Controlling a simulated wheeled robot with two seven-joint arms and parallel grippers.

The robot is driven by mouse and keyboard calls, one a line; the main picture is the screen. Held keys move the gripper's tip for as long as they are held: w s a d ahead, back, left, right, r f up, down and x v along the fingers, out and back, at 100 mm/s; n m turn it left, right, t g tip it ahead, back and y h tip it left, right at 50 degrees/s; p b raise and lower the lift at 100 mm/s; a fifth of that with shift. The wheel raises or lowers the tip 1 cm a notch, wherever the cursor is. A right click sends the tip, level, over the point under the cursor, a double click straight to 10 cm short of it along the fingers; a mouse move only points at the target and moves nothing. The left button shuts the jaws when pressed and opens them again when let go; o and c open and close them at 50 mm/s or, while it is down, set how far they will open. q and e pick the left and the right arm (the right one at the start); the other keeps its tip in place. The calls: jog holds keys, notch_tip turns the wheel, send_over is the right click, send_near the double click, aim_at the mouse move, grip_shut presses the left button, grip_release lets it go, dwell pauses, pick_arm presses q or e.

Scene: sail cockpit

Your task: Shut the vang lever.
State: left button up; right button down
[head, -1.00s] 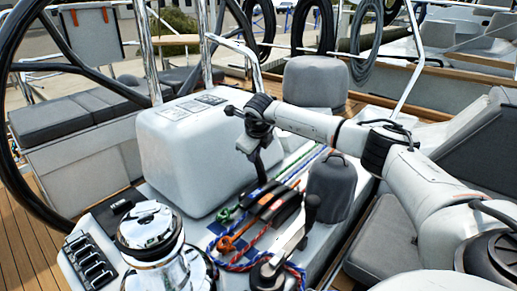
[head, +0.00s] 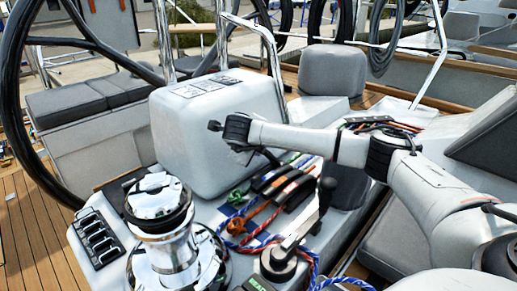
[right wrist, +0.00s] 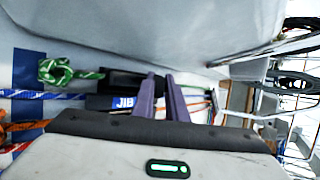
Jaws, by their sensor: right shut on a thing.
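A bank of black clutch levers (head: 283,186) with coloured labels lies on the console beside the big grey box in the head view. In the right wrist view one clutch carries a blue JIB label (right wrist: 124,102), and a black lever (right wrist: 118,80) lies just beyond it in line with a knotted green rope. I cannot read a vang label. My right gripper (right wrist: 161,82) reaches over this far end of the bank, its dark fingers close together and shut on a lever, whose held part is mostly hidden. In the head view my wrist covers the fingers. My left gripper is out of view.
A chrome winch (head: 160,222) stands left of the bank, and a winch handle (head: 305,230) rises close in front. The grey box (head: 205,130) stands right behind the levers. Coloured ropes (head: 240,222) lie loose at the bank's near end. A switch panel (head: 97,238) is at left.

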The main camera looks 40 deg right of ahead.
jog(key=c, duration=1.8)
grip_release()
jog(key=shift+o, duration=0.2)
jog(key=v, duration=1)
jog(key=shift+r, duration=0.15)
jog(key=shift+a, duration=0.1)
